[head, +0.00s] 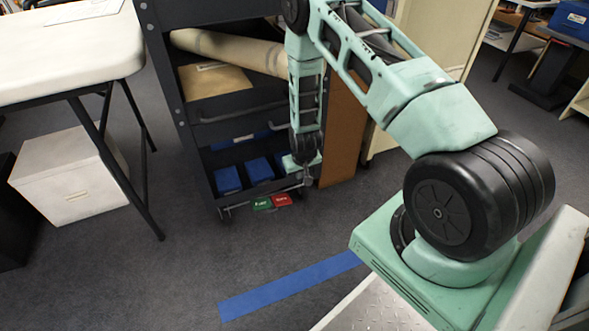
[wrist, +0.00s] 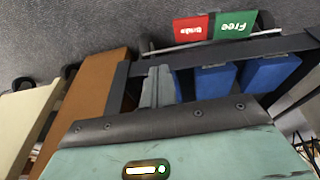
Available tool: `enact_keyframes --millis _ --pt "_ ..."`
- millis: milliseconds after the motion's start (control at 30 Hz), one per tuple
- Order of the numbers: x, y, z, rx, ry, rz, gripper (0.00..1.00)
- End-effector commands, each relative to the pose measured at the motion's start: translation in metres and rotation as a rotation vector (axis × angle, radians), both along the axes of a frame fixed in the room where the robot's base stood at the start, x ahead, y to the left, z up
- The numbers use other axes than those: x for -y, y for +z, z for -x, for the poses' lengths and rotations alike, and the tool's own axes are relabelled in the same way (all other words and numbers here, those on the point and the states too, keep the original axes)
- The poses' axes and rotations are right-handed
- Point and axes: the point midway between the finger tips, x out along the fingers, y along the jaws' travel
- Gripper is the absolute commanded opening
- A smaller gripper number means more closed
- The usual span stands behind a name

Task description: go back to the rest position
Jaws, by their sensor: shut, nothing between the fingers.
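My arm reaches out from the right of the head view and hangs down in front of the dark cart (head: 180,110). My gripper (head: 305,178) is at the cart's lower right corner, near the bottom shelf. In the wrist view its fingers (wrist: 157,84) are together with nothing between them. Beyond them show the cart's edge and the blue boxes (wrist: 214,82). I cannot tell whether the gripper touches the cart.
A green tag (head: 262,204) and a red tag (head: 282,200) are at the cart's foot. A brown panel (head: 345,130) stands right of the cart. A white table (head: 70,60) and a white box (head: 68,175) are at left. Floor around the blue strip (head: 285,288) is clear.

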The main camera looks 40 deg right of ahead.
Motion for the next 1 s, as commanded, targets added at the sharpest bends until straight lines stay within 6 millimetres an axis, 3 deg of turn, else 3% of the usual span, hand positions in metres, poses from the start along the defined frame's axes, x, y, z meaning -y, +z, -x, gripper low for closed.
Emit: enact_keyframes --millis 267,367,467,567,667,867,1000 --pt "-0.001 0.001 -0.001 0.000 0.001 -0.001 0.00" --pt "-0.014 0.013 -0.006 0.002 0.018 -0.014 0.00" --pt "-0.046 0.043 -0.014 -0.002 0.063 -0.048 0.00" --pt "-0.097 0.088 -0.017 -0.014 0.139 -0.097 0.00" --pt "-0.151 0.135 -0.007 -0.038 0.231 -0.143 0.00" --pt "-0.242 0.222 0.045 -0.100 0.433 -0.198 0.00" --pt "-0.286 0.273 0.101 -0.151 0.583 -0.200 0.00"
